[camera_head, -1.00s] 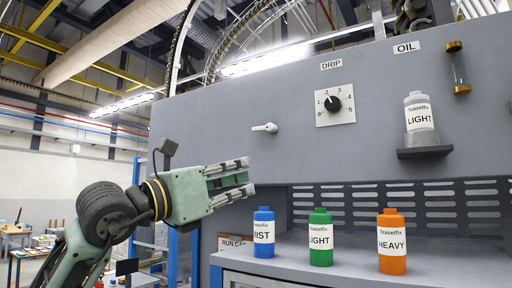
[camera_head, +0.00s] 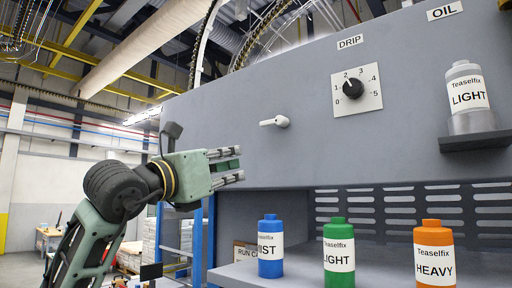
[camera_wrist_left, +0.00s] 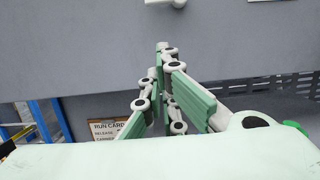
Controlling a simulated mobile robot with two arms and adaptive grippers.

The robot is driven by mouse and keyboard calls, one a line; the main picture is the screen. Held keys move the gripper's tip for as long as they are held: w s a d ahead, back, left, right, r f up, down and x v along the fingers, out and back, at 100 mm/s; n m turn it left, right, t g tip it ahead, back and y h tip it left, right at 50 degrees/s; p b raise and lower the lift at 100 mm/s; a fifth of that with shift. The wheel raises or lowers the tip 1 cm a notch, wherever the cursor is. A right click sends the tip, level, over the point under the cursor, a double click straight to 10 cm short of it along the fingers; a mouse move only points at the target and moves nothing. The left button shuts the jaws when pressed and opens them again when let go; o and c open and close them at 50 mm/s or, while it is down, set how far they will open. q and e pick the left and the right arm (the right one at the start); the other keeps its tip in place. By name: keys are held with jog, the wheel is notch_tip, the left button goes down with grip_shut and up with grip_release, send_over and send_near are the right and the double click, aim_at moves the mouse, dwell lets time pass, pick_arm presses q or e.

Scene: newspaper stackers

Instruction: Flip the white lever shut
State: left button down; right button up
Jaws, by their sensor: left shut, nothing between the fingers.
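The white lever (camera_head: 275,121) sits on the grey machine panel, left of the DRIP dial, its handle pointing left and roughly level. In the left wrist view a piece of the lever (camera_wrist_left: 166,3) shows at the top edge. My left gripper (camera_head: 240,166) is below and left of the lever, apart from it, with its fingers pointing right. It is shut and empty. In the left wrist view its green-padded fingers (camera_wrist_left: 165,52) converge below the lever. My right gripper is not in view.
The DRIP dial (camera_head: 353,87) is right of the lever. A grey bottle (camera_head: 467,92) stands on a small shelf. Blue (camera_head: 270,251), green (camera_head: 338,258) and orange (camera_head: 434,262) bottles stand on the ledge below. The panel around the lever is clear.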

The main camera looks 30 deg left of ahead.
pick_arm(q)
jog(key=p, duration=0.5)
send_near(271, 145)
jog(key=w, duration=0.2)
jog(key=w+f, duration=0.1)
jog(key=w, duration=0.2)
jog(key=shift+d+f, duration=0.2)
jog(key=shift+w+r+p, duration=0.2)
jog(key=shift+r+p, duration=0.3)
jog(key=shift+p, duration=0.05)
jog(key=shift+w+r+p, duration=0.25)
jog(key=shift+r+p, duration=0.25)
jog(key=shift+r, duration=0.05)
jog(key=shift+r+p, duration=0.35)
jog(key=shift+r, duration=0.05)
jog(key=shift+s+r, duration=0.3)
jog(key=shift+r, duration=0.15)
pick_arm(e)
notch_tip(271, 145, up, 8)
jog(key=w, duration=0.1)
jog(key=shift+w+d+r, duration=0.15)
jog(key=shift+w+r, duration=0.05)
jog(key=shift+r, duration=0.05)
pick_arm(q)
jog(key=shift+w+f, duration=0.1)
jog(key=shift+w, duration=0.1)
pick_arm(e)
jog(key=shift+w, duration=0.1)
